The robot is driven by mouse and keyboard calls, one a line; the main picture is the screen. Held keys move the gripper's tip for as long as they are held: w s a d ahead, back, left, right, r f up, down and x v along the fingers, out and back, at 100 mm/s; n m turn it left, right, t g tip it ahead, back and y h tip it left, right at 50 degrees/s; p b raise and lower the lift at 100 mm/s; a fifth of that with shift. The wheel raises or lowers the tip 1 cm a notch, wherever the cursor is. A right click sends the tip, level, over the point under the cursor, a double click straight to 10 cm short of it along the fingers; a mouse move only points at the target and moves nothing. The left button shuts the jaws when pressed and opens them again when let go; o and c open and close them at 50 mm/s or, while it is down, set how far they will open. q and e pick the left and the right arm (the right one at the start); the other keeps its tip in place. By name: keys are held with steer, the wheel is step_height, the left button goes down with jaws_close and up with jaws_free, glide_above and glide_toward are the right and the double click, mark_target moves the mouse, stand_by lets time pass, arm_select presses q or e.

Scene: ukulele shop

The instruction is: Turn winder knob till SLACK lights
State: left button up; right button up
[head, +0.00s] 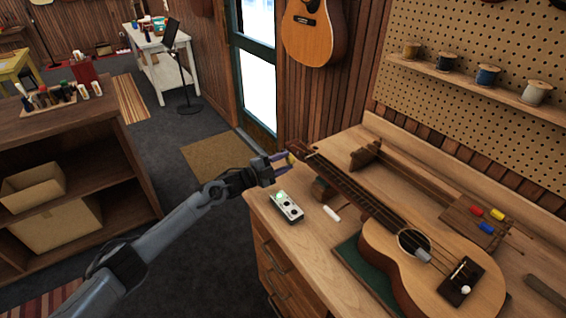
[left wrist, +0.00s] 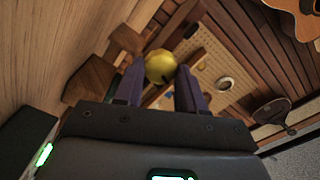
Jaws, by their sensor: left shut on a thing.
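My left gripper (head: 286,162) is shut on the yellow winder knob (head: 291,157) by the ukulele's headstock. In the left wrist view the round yellow knob (left wrist: 160,66) sits between the two fingertips (left wrist: 158,78), one on each side. The ukulele (head: 405,240) lies on the workbench, its neck pointing back towards my left gripper. A small grey box (head: 287,208) with a green light lit at its far end lies on the bench's left edge; its labels are too small to read. The winder's body is mostly hidden. My right gripper is not in view.
A white stick (head: 331,213) lies beside the grey box. A wooden block with red, yellow and blue pieces (head: 476,212) sits right of the neck. Thread spools (head: 487,75) stand on a pegboard shelf. Left of the bench is open floor (head: 215,230).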

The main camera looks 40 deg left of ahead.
arm_select(q)
steer(key=o, duration=0.8)
steer(key=shift+s, duration=0.1)
steer(key=v, duration=1)
steer(key=shift+s+a+p, duration=0.2)
steer(key=shift+s+p, duration=0.1)
steer(key=shift+p, duration=0.1)
